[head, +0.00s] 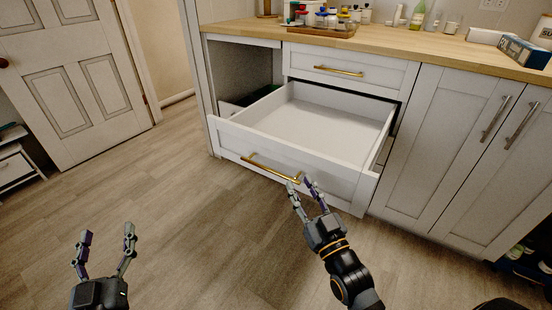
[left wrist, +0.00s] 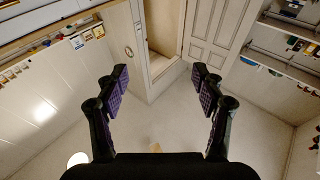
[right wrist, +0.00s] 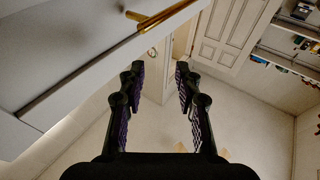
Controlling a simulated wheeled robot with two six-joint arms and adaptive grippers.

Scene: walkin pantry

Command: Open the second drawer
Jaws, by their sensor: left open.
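The second drawer (head: 225,128) is the white one below the shut top drawer (head: 340,68). It is pulled far out and its white inside looks empty. Its brass handle (head: 265,168) runs along the front, and it also shows at the top of the right wrist view (right wrist: 165,17). My right gripper (head: 300,182) is open at the right end of this handle. In the right wrist view the handle is not between the fingers; contact cannot be told. My left gripper (head: 108,236) is open and empty over the floor, left of the drawer.
A wooden counter (head: 395,50) holds jars, bottles and boxes above the drawers. Shut cabinet doors (head: 445,150) with metal handles stand to the right. An open cubby (head: 238,70) is at the left. A white door (head: 75,85) stands further left. The floor in front is clear.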

